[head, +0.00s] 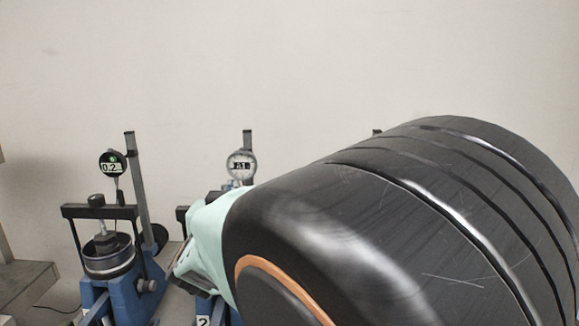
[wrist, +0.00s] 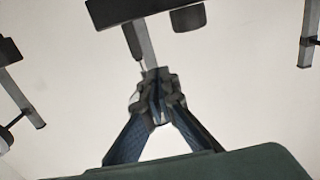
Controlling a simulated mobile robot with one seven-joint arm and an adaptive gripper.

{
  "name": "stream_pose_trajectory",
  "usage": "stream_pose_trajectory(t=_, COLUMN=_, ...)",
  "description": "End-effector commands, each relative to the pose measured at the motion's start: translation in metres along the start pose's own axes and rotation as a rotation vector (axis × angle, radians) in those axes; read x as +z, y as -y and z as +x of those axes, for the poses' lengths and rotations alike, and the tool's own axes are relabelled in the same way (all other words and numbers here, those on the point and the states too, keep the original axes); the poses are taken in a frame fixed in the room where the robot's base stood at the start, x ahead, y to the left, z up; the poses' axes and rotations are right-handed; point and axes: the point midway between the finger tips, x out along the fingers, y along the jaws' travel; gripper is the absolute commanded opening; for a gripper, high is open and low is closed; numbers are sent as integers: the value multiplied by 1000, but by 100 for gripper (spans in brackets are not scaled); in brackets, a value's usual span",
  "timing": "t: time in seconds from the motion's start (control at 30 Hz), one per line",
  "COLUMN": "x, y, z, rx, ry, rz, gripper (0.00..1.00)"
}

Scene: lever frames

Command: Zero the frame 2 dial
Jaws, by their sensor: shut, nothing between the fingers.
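The frame 2 dial (head: 241,165) is a pale round gauge on a dark post, its small display too blurred to read surely. A plate marked 2 (head: 203,321) shows low on the blue frame below it. My arm hides most of that frame. My gripper is partly visible at the arm's end in the head view (head: 190,274), left of and below the dial. In the wrist view my gripper (wrist: 158,84) has its fingers together, with nothing between them. A grey post with a dark bar (wrist: 130,10) shows just beyond the fingertips; I cannot tell whether they touch.
A neighbouring blue lever frame (head: 122,290) stands at the left, with a black dial (head: 112,163) reading about 0.2 and a black-knobbed weight or cell (head: 108,255). A grey block (head: 25,285) is at the far left. Another post top (head: 376,132) peeks above my arm.

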Motion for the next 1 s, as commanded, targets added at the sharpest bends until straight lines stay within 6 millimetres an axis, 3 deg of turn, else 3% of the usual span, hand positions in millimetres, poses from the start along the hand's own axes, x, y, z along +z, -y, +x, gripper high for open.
stream_pose_trajectory(t=1.0, x=-4, y=-6, z=1, rx=3, ry=-5, rz=3, gripper=0)
